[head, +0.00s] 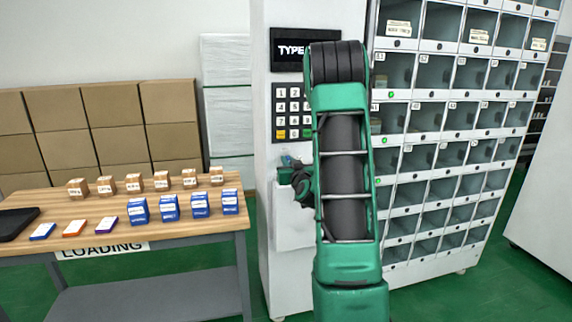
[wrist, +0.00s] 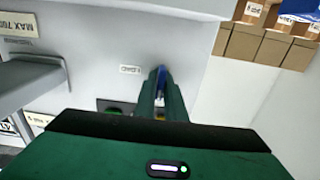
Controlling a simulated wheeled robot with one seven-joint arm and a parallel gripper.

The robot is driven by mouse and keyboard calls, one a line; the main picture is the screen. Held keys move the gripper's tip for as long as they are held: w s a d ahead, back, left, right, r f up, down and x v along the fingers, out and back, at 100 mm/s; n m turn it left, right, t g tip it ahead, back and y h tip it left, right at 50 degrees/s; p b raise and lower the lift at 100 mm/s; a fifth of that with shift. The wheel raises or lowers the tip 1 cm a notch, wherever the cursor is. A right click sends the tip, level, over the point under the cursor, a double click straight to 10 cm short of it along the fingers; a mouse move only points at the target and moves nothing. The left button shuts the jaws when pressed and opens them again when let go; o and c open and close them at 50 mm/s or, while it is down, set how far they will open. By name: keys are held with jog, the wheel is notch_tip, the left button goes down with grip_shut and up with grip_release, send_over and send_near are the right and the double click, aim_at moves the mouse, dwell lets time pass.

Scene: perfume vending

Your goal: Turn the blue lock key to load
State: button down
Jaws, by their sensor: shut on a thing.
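The vending machine (head: 260,200) is a white cabinet with a black screen and a keypad (head: 292,112) on its front. My gripper (wrist: 162,84) reaches the machine's front panel below the keypad, with its two green fingers close together. Between the fingertips a narrow strip of the blue lock key (wrist: 161,76) shows, and the gripper is shut on it. The fingers hide most of the key, so its turn angle cannot be told. A small white label (wrist: 130,69) is beside the fingers in the wrist view. In the head view my arm and gripper hide the key.
A wooden table (head: 120,205) at the left bears blue boxes (head: 170,207), small brown boxes (head: 133,183), flat packs (head: 75,228) and a black item. Large cartons (head: 110,110) stand behind it. Green floor is free at lower right.

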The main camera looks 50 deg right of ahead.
jog(key=shift+a, duration=0.1)
jog(key=m, duration=0.4)
jog(key=shift+m, duration=0.4)
jog(key=m, duration=0.5)
jog(key=shift+f, duration=0.2)
jog(key=m, duration=0.4)
jog(key=shift+f+m, duration=0.1)
jog(key=shift+m, duration=0.3)
jog(key=shift+f+m, duration=0.1)
jog(key=shift+m, duration=1.4)
jog(key=c, duration=1.9)
grip_release()
jog(key=shift+o, duration=0.2)
jog(key=shift+s+d, duration=0.1)
jog(key=shift+d, duration=0.1)
